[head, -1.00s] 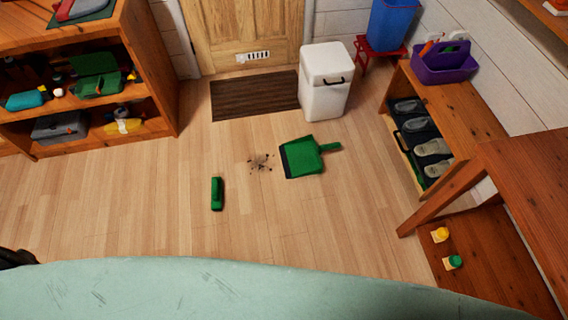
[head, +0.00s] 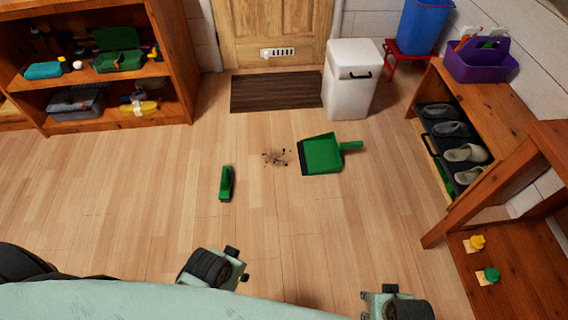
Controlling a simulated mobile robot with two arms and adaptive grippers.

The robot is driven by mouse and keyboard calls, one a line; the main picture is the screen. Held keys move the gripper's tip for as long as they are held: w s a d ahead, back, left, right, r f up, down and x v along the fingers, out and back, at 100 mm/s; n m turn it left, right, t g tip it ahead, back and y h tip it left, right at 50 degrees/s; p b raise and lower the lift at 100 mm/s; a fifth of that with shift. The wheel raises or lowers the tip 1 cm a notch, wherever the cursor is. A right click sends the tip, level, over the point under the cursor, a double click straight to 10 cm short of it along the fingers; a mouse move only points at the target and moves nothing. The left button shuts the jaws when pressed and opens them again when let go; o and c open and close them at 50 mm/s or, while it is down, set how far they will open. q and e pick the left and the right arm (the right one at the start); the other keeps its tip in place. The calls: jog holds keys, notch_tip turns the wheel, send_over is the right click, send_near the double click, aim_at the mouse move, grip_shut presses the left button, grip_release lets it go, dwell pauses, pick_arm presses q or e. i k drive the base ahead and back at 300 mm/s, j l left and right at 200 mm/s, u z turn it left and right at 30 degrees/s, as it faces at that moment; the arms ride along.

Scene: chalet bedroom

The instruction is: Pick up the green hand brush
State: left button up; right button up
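The green hand brush (head: 226,183) lies on the wooden floor, left of the middle of the head view, with its long side pointing roughly away from me. A green dustpan (head: 322,154) lies to its right, with its handle pointing right. A small patch of dark dirt (head: 276,158) is on the floor between them. Neither of my grippers can be made out in the head view. Nothing touches the brush. Pale green and black parts of my own body fill the bottom edge.
A shelf unit (head: 180,60) stands at the left. A dark doormat (head: 276,92) and a white bin (head: 350,80) are by the door. A shoe bench (head: 500,108) and a wooden table (head: 535,160) stand at the right.

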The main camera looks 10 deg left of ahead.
aim_at(225, 194)
jog(key=u, duration=1.05)
jog(key=i+j+u, duration=0.15)
jog(key=i+u, duration=0.15)
jog(key=i, duration=0.4)
